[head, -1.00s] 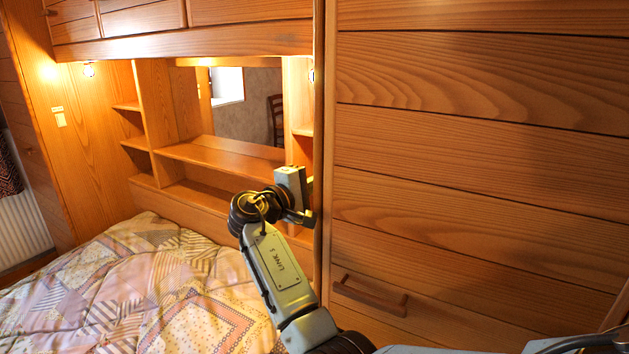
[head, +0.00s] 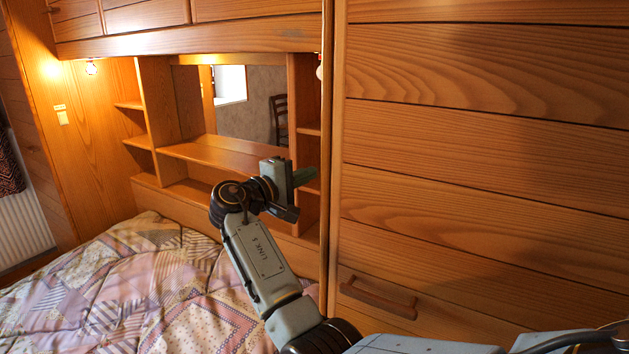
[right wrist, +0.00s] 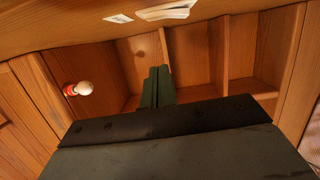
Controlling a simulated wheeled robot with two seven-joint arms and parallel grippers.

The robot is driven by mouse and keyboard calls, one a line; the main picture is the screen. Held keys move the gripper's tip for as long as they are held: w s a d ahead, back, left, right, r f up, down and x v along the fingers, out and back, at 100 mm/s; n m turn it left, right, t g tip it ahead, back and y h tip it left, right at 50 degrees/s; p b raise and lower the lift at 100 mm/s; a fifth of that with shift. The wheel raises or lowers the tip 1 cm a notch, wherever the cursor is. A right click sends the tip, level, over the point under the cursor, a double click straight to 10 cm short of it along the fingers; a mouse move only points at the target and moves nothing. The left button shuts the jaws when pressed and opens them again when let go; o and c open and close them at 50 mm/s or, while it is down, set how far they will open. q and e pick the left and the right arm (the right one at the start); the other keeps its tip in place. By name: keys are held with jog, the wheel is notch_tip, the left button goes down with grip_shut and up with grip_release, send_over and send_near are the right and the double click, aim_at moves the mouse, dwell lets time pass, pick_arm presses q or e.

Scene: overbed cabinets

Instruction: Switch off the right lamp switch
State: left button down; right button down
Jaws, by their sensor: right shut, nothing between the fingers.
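The right lamp switch (right wrist: 166,12) is a white rocker on the wooden side panel, seen at the top edge of the right wrist view. A small white plate (right wrist: 118,18) sits beside it. In the head view the tall cabinet hides the switch. The right lamp (right wrist: 78,88) has a white bulb on a red base and looks unlit; its edge also shows in the head view (head: 319,72). My right gripper (head: 304,176) is shut and empty in front of the right-hand shelves. Its fingertips (right wrist: 158,75) appear apart from the switch. My left gripper is out of view.
The tall wooden cabinet (head: 480,150) stands close on the right, with a handle (head: 378,298). The bed (head: 140,290) lies below left. The left lamp (head: 91,68) is lit, above the left switch (head: 62,118). Shelves (head: 215,152) line the back.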

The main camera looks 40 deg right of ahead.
jog(key=s+a, duration=0.1)
jog(key=a, duration=0.7)
jog(key=shift+s+a+r+b, duration=0.15)
jog(key=shift+s+a+b, duration=0.05)
jog(key=shift+s+b, duration=0.1)
